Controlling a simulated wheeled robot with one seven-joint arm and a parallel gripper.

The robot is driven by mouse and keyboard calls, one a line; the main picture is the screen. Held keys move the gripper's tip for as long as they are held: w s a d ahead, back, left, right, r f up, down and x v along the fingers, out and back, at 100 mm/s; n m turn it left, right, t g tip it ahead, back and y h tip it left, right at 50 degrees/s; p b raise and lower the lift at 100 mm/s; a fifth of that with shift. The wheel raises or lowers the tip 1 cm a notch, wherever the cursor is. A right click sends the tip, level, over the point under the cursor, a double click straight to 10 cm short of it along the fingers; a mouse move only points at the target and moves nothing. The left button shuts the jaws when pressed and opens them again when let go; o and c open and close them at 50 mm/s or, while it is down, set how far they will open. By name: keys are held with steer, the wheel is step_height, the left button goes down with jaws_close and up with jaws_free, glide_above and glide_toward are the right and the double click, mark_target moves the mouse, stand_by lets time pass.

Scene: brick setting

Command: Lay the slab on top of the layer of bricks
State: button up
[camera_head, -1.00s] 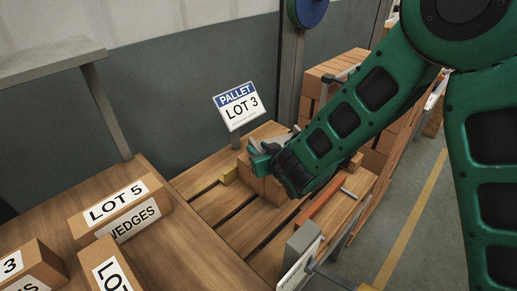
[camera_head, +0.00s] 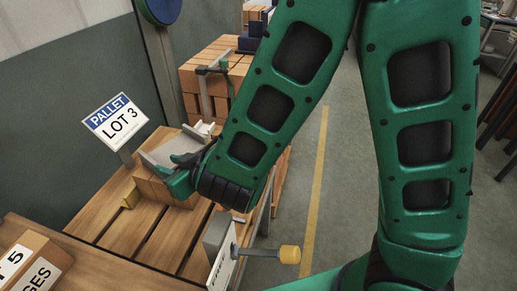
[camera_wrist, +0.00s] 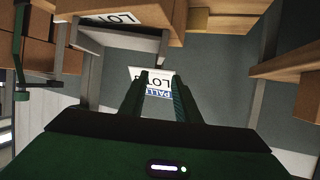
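A grey flat piece, seemingly the slab (camera_head: 162,151), shows over the small stack of orange-brown bricks (camera_head: 152,187) on the wooden pallet in the head view. My gripper covers part of it, so I cannot tell whether it lies flat on the bricks. My gripper (camera_head: 178,167) is low beside the stack, at its near right side. In the wrist view, the two fingers of my gripper (camera_wrist: 160,78) stand apart with nothing visible between them; only the sign shows beyond. The slab is not clearly seen in the wrist view.
A "PALLET LOT 3" sign (camera_head: 116,122) stands behind the pallet (camera_head: 118,223). A labelled box (camera_head: 32,265) sits at lower left. More bricks (camera_head: 213,75) are stacked behind.

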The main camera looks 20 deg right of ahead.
steer(key=w+d+r+m+h, duration=0.1)
steer(key=w+d+m+h, duration=0.25)
steer(key=d, duration=0.75)
steer(key=w+d+m+h, duration=0.2)
steer(key=w+d+h, duration=0.15)
steer(key=d, duration=0.75)
steer(key=s+d+m+g+h, duration=0.2)
steer(key=s+d, duration=0.1)
steer(key=d, duration=0.6)
steer(key=s+d+m+g+h, duration=0.2)
steer(key=s+d, duration=0.1)
steer(key=d, duration=0.6)
steer(key=s+d+r+m+g+y, duration=0.1)
steer(key=s+d, duration=0.4)
steer(key=s, duration=0.7)
steer(key=s+d+r+m+g+y, duration=0.2)
steer(key=s+d+r+m+g, duration=0.1)
steer(key=s, duration=0.9)
steer(key=d+g, duration=0.1)
steer(key=g, duration=0.1)
steer(key=shift+s+d+g, duration=0.25)
steer(key=shift+d+g, duration=0.1)
steer(key=shift+g, duration=0.05)
steer(key=shift+m, duration=0.25)
